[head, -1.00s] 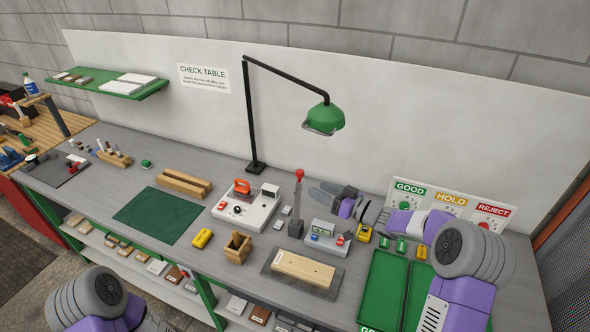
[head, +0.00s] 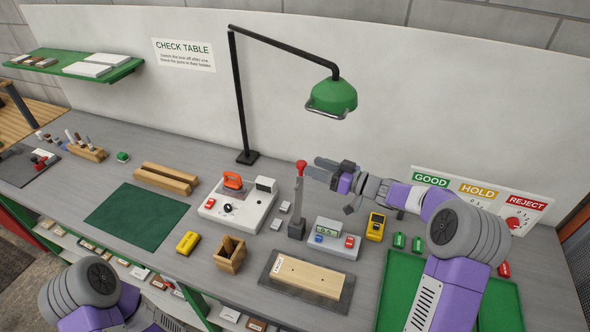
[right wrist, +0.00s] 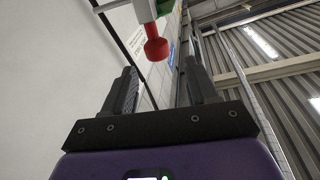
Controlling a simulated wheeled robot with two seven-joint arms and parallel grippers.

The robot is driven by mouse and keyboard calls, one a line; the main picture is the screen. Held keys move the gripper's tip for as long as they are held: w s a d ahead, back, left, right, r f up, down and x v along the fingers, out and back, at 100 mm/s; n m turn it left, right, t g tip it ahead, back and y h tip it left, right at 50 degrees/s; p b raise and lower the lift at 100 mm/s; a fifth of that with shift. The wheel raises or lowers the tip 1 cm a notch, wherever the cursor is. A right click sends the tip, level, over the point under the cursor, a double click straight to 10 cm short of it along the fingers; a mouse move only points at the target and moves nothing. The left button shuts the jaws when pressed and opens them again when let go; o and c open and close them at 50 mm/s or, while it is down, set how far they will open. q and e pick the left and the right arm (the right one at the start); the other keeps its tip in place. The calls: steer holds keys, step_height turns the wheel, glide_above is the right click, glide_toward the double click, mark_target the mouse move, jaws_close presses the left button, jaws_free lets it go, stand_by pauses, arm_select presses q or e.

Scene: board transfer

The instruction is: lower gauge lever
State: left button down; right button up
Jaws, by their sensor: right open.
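The gauge lever (head: 298,205) stands upright on the table as a grey post with a red knob (head: 301,167) on top. My right gripper (head: 311,168) is open just to the right of the knob, its fingers pointing left at about knob height. In the right wrist view the red knob (right wrist: 155,47) shows beyond the tips of the open fingers (right wrist: 165,80), roughly between them. Nothing is held, and I cannot tell if a finger touches the knob. My left gripper is not in view; only part of my left arm shows.
A grey gauge box (head: 334,240) with a small display stands right of the lever. A board (head: 308,277) lies on a dark plate in front. A white switch unit (head: 236,207) is to the left. A green lamp (head: 333,97) hangs above. Green trays (head: 400,290) are at right.

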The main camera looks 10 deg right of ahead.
steer(key=x, duration=0.7)
steer(key=shift+w+a+f, duration=0.15)
steer(key=shift+a+f, duration=0.05)
steer(key=shift+f, duration=0.25)
jaws_close()
